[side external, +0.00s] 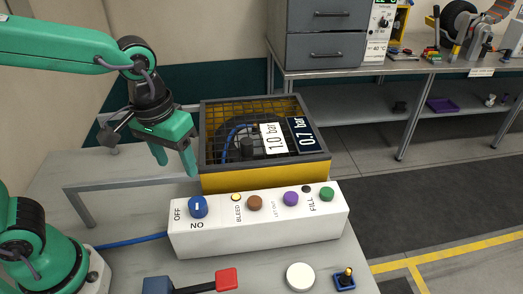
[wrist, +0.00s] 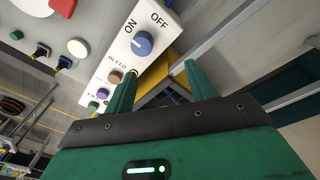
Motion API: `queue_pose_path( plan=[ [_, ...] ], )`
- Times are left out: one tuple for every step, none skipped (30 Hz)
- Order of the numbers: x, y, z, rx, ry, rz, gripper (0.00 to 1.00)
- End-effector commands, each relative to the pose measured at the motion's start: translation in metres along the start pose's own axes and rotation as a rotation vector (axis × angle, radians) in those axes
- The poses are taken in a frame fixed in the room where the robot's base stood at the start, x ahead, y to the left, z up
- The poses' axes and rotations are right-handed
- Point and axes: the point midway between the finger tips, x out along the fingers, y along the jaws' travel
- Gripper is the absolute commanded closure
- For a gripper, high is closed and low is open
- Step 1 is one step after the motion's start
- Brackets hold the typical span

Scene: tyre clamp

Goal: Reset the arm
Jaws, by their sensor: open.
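My gripper (side external: 175,164) hangs from the green arm to the left of the yellow cage, fingers pointing down. It is open and empty, above and behind the white control box (side external: 258,233). In the wrist view its two green fingers (wrist: 160,75) stand apart with nothing between them. The blue OFF/ON knob (side external: 198,207) is at the box's left end, clear of the fingers; it also shows in the wrist view (wrist: 142,43). Brown (side external: 255,203), purple (side external: 291,199) and green (side external: 327,194) buttons run to its right.
The yellow mesh-topped cage (side external: 265,178) carries panels reading 1.0 bar and 0.7 bar. A red-ended lever (side external: 227,279), a white round button (side external: 300,277) and a small blue switch (side external: 345,280) lie in front of the box. A grey drawer cabinet (side external: 325,40) stands behind.

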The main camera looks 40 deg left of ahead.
Motion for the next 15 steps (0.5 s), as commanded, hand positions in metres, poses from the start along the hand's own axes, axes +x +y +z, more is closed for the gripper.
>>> queue_pose_path(
  plan=[
    [-0.006, -0.010, -0.001, 0.004, 0.029, 0.013, 0.44],
    [-0.008, -0.015, 0.000, 0.011, 0.045, 0.019, 0.44],
    [-0.012, -0.023, 0.000, 0.021, 0.066, 0.025, 0.44],
    [-0.014, -0.029, 0.000, 0.028, 0.083, 0.030, 0.44],
    [-0.017, -0.034, 0.001, 0.036, 0.101, 0.034, 0.44],
    [-0.020, -0.041, 0.002, 0.046, 0.125, 0.038, 0.44],
    [-0.022, -0.046, 0.002, 0.055, 0.142, 0.040, 0.44],
    [-0.024, -0.052, 0.003, 0.063, 0.159, 0.041, 0.44],
    [-0.027, -0.058, 0.005, 0.073, 0.183, 0.042, 0.44],
    [-0.029, -0.063, 0.005, 0.081, 0.202, 0.043, 0.44],
    [-0.031, -0.068, 0.007, 0.088, 0.219, 0.041, 0.44],
    [-0.033, -0.075, 0.009, 0.099, 0.243, 0.039, 0.44],
    [-0.035, -0.080, 0.010, 0.106, 0.260, 0.036, 0.44],
    [-0.036, -0.084, 0.011, 0.115, 0.278, 0.034, 0.44],
    [-0.038, -0.089, 0.013, 0.125, 0.300, 0.029, 0.44]
  ],
)
